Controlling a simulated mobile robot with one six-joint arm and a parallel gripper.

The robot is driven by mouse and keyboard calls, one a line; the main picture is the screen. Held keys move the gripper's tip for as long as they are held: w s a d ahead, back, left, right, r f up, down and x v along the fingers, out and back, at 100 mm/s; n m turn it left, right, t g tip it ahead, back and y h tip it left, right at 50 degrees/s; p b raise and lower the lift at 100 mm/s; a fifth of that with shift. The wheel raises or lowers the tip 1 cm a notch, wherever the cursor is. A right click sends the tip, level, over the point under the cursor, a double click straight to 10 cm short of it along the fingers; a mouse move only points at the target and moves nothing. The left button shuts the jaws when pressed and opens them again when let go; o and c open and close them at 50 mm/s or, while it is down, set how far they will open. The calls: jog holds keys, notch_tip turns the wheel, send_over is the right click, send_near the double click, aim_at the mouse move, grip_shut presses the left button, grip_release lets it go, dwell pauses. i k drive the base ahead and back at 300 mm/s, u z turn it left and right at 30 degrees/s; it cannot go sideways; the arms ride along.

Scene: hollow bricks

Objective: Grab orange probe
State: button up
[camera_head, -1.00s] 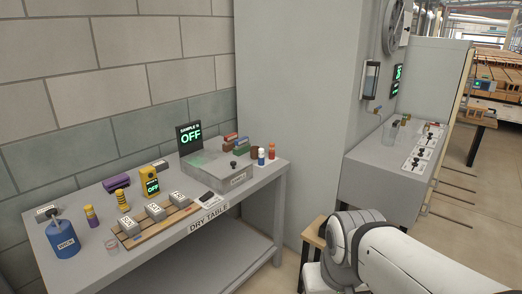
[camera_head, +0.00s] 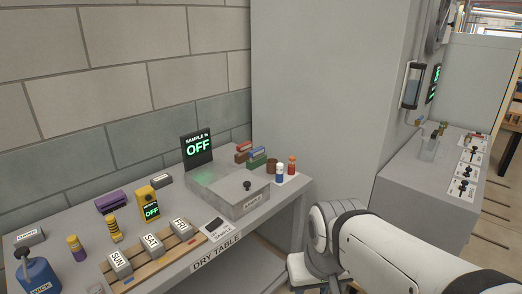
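A yellow-orange meter (camera_head: 148,204) with a green "OFF" screen stands on the dry table (camera_head: 205,254), behind the sample blocks. Just left of it stands an orange-yellow handle with dark bands (camera_head: 114,230), which may be the orange probe; I cannot tell for sure. A yellow and purple bottle (camera_head: 76,248) stands further left. My arm's white links cross the lower right, in front of the table's right end. My gripper is not in view.
Blocks marked SUN (camera_head: 120,264), SAT (camera_head: 152,244) and FRI (camera_head: 181,228) sit on a wooden rack. A grey sample box (camera_head: 235,190) stands behind, right. A blue jug (camera_head: 38,276) is at the left. A grey pillar (camera_head: 320,90) rises beyond the table.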

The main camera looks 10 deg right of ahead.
aim_at(292, 159)
jog(key=z, duration=0.3)
jog(key=i, duration=1.65)
jog(key=z, duration=0.8)
